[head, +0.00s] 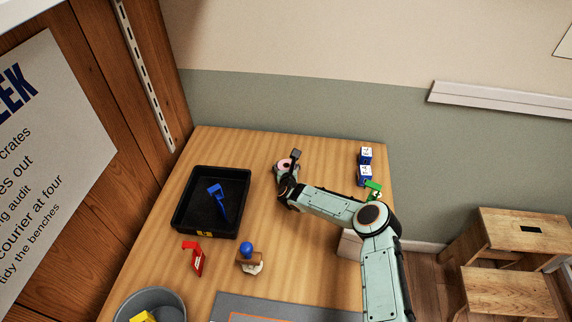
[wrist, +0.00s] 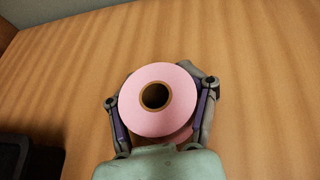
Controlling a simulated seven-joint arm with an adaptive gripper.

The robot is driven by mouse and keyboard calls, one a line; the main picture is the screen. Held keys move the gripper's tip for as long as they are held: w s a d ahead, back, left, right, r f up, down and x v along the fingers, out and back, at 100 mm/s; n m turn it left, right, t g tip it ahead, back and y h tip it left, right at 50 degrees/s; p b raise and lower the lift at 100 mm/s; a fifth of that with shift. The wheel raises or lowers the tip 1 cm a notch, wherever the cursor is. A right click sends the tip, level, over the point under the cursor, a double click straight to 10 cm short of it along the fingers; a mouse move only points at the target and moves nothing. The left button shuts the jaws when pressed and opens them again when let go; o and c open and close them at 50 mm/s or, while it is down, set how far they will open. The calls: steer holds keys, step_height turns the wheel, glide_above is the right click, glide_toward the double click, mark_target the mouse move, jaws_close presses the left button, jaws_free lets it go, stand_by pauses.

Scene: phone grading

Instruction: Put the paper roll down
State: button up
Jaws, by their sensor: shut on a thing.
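The paper roll (wrist: 178,88) is pink with a brown core around a dark hole. In the wrist view it sits between the two fingers of my gripper (wrist: 160,108), which is shut on its sides. In the head view the roll (head: 284,163) shows as a small pink patch at my gripper (head: 286,172), over the back middle of the wooden table (head: 260,150). My gripper hides part of it there. I cannot tell whether the roll touches the table.
A black tray (head: 181,221) with a blue tool (head: 217,196) lies left of my gripper. A red tool (head: 194,259) and a blue-knobbed stamp (head: 247,251) are nearer. Blue-and-white boxes (head: 365,174) and a green item (head: 373,188) stand right.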

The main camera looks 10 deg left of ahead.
steer(key=o, duration=1.3)
steer(key=shift+f, duration=0.1)
